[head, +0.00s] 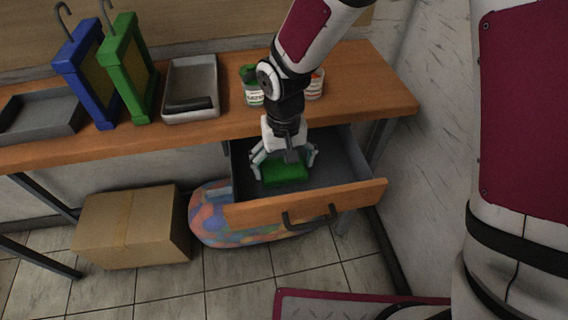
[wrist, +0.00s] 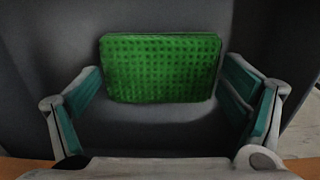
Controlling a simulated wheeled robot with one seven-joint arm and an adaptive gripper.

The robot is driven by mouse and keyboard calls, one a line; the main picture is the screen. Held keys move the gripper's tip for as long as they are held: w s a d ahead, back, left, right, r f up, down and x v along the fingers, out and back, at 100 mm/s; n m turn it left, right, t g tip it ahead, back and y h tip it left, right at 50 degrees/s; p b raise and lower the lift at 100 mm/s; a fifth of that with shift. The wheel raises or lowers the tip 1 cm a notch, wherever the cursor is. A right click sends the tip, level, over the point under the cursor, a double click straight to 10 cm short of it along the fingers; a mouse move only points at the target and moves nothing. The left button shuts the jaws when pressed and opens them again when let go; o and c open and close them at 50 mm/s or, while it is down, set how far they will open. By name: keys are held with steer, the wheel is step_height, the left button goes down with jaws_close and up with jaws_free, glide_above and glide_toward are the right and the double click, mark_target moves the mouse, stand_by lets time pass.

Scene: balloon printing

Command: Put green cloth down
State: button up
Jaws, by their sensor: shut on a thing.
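The green cloth (head: 286,174) is a bright green, dimpled, folded block inside the open drawer. It also shows in the wrist view (wrist: 160,68), spanning the space between the two finger pads. My gripper (head: 284,165) points down into the drawer and is shut on the cloth by its left and right sides, with the fingers spread wide. The drawer (head: 305,213) is pulled out below the table, with a wooden front and a grey inside. I cannot tell whether the cloth touches the drawer floor.
Above the drawer, the wooden table (head: 370,85) bears a blue frame (head: 88,85), a green frame (head: 128,75), grey trays (head: 191,75) and two small jars (head: 252,95). A cardboard box (head: 130,228) and a colourful bag (head: 215,225) lie on the floor below. The drawer around the cloth looks empty.

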mark_target(284, 167)
steer(key=shift+f, duration=0.25)
steer(key=shift+f, duration=0.15)
steer(key=o, duration=0.8)
steer(key=shift+c, duration=0.2)
step_height(284, 167, up, 12)
steer(key=p, duration=0.1)
steer(key=shift+r+p, duration=0.25)
steer(key=shift+p, duration=0.05)
